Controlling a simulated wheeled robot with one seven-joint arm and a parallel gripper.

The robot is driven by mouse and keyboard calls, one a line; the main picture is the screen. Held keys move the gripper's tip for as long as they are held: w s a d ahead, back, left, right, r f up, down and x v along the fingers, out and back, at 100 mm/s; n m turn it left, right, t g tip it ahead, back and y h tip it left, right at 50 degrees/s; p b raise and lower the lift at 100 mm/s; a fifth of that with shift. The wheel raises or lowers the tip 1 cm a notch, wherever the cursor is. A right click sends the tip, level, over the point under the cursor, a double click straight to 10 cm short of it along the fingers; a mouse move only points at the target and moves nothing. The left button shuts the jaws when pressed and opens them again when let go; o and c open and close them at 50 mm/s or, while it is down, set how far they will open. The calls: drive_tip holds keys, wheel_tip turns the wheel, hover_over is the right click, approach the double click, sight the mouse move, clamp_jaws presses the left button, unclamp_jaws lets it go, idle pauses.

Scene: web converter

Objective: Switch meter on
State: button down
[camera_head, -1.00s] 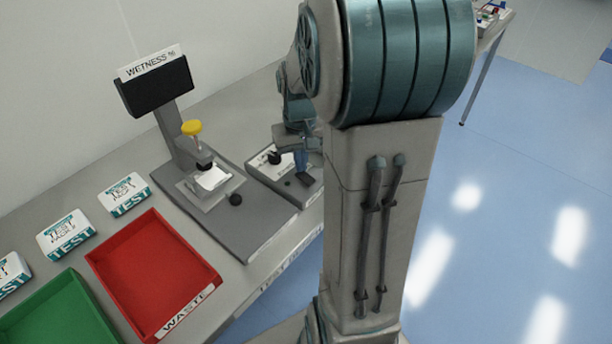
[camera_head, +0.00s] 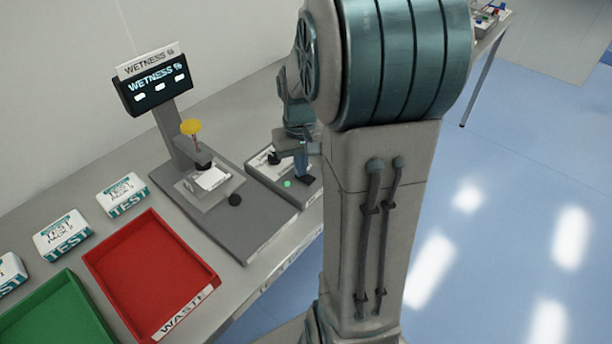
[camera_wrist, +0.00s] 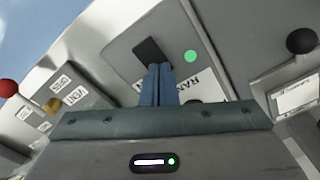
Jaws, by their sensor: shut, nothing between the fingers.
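The wetness meter (camera_head: 240,205) stands on the bench, and its screen (camera_head: 157,88) is lit with "WETNESS %" and several white marks. Beside it on the right is a small control box (camera_head: 283,197) with a lit green light (camera_head: 287,183); the light also shows in the wrist view (camera_wrist: 190,57). My gripper (camera_head: 304,180) is over this box, partly hidden by my arm. In the wrist view my gripper (camera_wrist: 160,68) is shut and empty, its blue fingertips at the lower edge of a dark rectangular switch (camera_wrist: 149,50). I cannot tell whether they touch it.
A red waste tray (camera_head: 150,270), a green tray (camera_head: 60,315) and several test packs (camera_head: 122,193) lie to the left on the bench. In the wrist view a black knob (camera_wrist: 301,41) is at right, and red (camera_wrist: 8,88) and yellow (camera_wrist: 53,105) knobs are at left.

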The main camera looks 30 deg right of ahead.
wheel_tip(320, 180, up, 7)
drive_tip(key=p, duration=0.5)
idle(0.7)
drive_tip(key=s+a+r+n+t, duration=0.2)
drive_tip(key=s+a+r, duration=0.4)
drive_tip(key=s+a, duration=0.6)
drive_tip(key=shift+s+t, duration=0.4)
drive_tip(key=shift+t, duration=0.3)
drive_tip(key=shift+d+r, duration=0.1)
drive_tip(key=shift+d, duration=0.05)
